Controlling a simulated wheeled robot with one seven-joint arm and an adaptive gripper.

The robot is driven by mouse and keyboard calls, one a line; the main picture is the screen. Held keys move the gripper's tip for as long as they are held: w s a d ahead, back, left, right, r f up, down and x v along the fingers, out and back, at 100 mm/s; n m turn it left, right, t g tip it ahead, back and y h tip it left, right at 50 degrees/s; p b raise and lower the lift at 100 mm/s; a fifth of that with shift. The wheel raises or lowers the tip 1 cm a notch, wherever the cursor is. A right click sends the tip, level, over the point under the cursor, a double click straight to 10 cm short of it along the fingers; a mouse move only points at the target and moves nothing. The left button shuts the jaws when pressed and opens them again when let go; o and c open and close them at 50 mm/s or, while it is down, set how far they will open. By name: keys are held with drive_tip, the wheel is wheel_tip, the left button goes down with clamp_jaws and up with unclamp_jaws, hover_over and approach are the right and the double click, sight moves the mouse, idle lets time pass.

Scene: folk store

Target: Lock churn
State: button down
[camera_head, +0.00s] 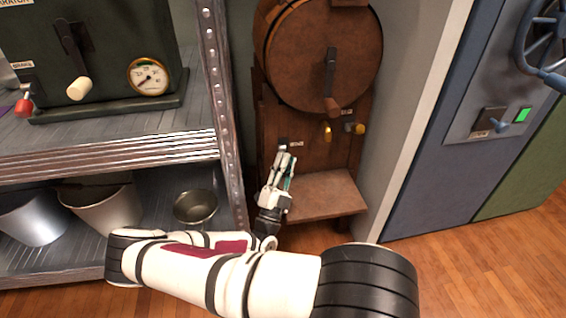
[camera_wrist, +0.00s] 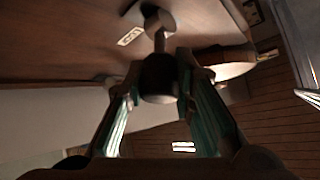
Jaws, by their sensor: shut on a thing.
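The churn (camera_head: 290,60) is a reddish-brown wooden barrel on a wooden stand, with a crank handle (camera_head: 332,85) on its front. My gripper (camera_head: 286,160) is at the left side of the stand's front panel. In the wrist view my gripper (camera_wrist: 158,95) has its fingers on either side of a small lever with a dark round knob (camera_wrist: 158,75), closed on the knob. The lever's stem runs to a round mount on the wooden panel. A small pale label (camera_wrist: 130,36) is beside it, too blurred to read. In the head view my gripper mostly hides the knob.
A wooden ledge (camera_head: 318,196) juts out below. A metal shelf post (camera_head: 222,100) is close on the left. A blue cabinet (camera_head: 440,160) stands to the right.

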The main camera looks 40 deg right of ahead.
drive_tip(key=c, duration=1.3)
unclamp_jaws()
wheel_tip(320, 180, up, 10)
drive_tip(key=shift+w+a+r, duration=0.1)
drive_tip(key=shift+w, duration=0.05)
drive_tip(key=shift+a, duration=0.1)
